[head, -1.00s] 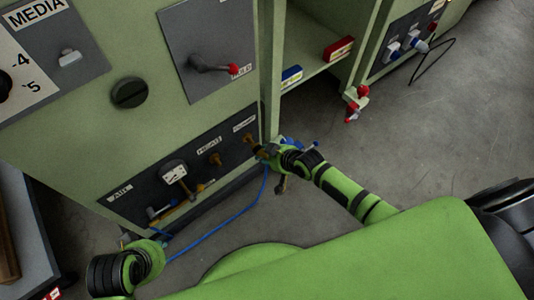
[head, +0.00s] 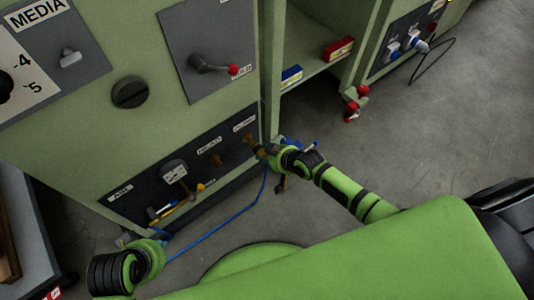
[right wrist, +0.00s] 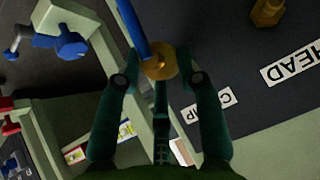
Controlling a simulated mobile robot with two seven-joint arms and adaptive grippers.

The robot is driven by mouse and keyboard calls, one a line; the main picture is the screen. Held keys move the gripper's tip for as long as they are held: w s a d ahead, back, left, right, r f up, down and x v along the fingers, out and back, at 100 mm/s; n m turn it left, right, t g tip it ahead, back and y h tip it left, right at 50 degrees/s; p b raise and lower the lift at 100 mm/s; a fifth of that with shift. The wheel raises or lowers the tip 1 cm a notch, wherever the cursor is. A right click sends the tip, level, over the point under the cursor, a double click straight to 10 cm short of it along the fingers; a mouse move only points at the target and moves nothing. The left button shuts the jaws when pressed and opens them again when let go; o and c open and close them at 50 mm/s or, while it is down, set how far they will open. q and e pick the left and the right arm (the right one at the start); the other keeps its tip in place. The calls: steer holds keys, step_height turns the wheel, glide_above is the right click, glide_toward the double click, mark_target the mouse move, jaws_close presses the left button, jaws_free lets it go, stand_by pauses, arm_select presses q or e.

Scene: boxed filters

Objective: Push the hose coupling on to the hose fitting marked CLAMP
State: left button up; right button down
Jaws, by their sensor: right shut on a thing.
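The brass hose coupling (right wrist: 160,66) with its blue hose (right wrist: 134,28) is between the fingertips of my right gripper (right wrist: 160,80), which is shut on it. In the head view my right gripper (head: 262,152) is at the right end of the dark lower panel, by the CLAMP label (head: 243,124). The brass fitting (head: 248,138) under that label shows just beside the gripper. I cannot tell whether coupling and fitting touch; in the wrist view the coupling hides what lies behind it. My left gripper (head: 160,240) is low by the panel's AIR end, its fingers too small to read.
The HEAD fitting (head: 215,159) and a white gauge (head: 174,171) are farther left on the panel. The blue hose (head: 222,224) hangs in a curve from the right gripper to the lower left.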

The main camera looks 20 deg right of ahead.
mark_target(259, 147)
steer(key=shift+w+a+b, duration=0.25)
steer(key=shift+w, duration=0.4)
steer(key=shift+w+a+b, duration=0.2)
steer(key=shift+w+b, duration=0.05)
steer(key=shift+w, duration=0.35)
steer(key=shift+w+a+b, duration=0.25)
steer(key=shift+w, duration=0.4)
steer(key=c, duration=0.7)
jaws_free()
steer(key=shift+c, duration=0.2)
steer(key=v, duration=1.2)
